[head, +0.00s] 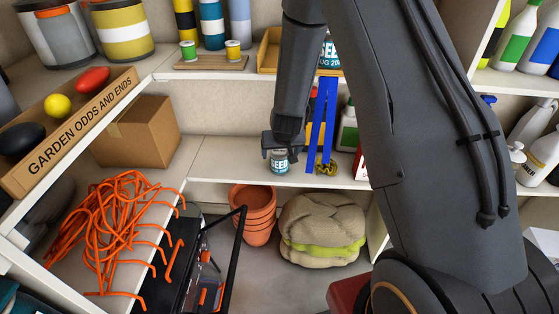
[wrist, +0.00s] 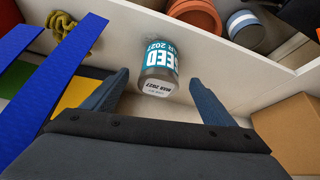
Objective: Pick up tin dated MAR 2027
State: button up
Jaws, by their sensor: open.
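The tin (head: 279,161) has a teal SEED label and stands near the front edge of the middle shelf. In the wrist view the tin (wrist: 161,62) appears upside down, and its label and pale lid read MAR 2027. My gripper (head: 281,146) is at the tin from above and behind in the head view. In the wrist view my gripper (wrist: 160,85) has its two fingers apart, with the tin ahead and between their lines. Another SEED tin (head: 330,55), marked AUG 20.., is partly hidden by my arm on the upper shelf.
A cardboard box (head: 138,131) stands to the left. Terracotta pots (head: 254,212) and a sack (head: 322,230) sit below the shelf.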

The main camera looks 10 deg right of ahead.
jog(key=shift+p+x, duration=0.55)
jog(key=shift+x, duration=3.15)
jog(key=shift+w+r, duration=0.15)
jog(key=shift+c, duration=0.2)
jog(key=c, duration=1.3)
jog(key=shift+r, duration=0.15)
